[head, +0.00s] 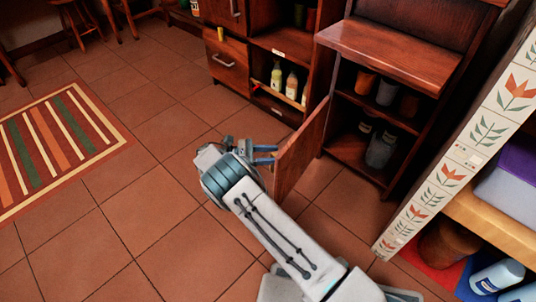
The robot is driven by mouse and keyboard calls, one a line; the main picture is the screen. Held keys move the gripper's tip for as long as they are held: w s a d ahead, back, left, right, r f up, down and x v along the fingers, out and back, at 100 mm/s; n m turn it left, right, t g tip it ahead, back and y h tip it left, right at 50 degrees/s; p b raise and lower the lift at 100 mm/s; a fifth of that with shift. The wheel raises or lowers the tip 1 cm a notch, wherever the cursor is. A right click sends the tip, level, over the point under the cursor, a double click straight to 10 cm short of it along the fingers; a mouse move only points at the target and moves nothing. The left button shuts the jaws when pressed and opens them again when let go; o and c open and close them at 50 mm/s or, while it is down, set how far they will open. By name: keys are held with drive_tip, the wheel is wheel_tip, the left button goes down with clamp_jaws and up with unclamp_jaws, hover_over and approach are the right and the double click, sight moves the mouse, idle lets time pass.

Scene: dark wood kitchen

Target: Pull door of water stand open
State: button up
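The water stand is a dark reddish wood cabinet (395,50) right of centre in the head view, with a protruding ledge above an open compartment. Its door (301,152) stands swung well out from the left side of that compartment, seen nearly edge-on. My gripper (276,155) is at the door's left, outer side, with its two blue-grey fingers pointing right at the door. The fingers are apart, with a gap between them. The fingertips are at or very near the door face; contact cannot be told. No handle shows on the door.
Inside the compartment, jars (380,150) stand on shelves. A cabinet with bottles (291,85) and drawers (226,62) is behind. A tiled post (455,150) and a shelf (500,222) are at the right. The tiled floor (130,215) at left is clear, with a striped rug (75,130).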

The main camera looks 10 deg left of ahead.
drive_tip(key=shift+s+a+r, duration=0.1)
drive_tip(key=shift+a+r, duration=0.1)
idle(0.5)
drive_tip(key=v, duration=0.7)
drive_tip(key=shift+a, duration=0.2)
drive_tip(key=shift+r, duration=0.1)
idle(0.5)
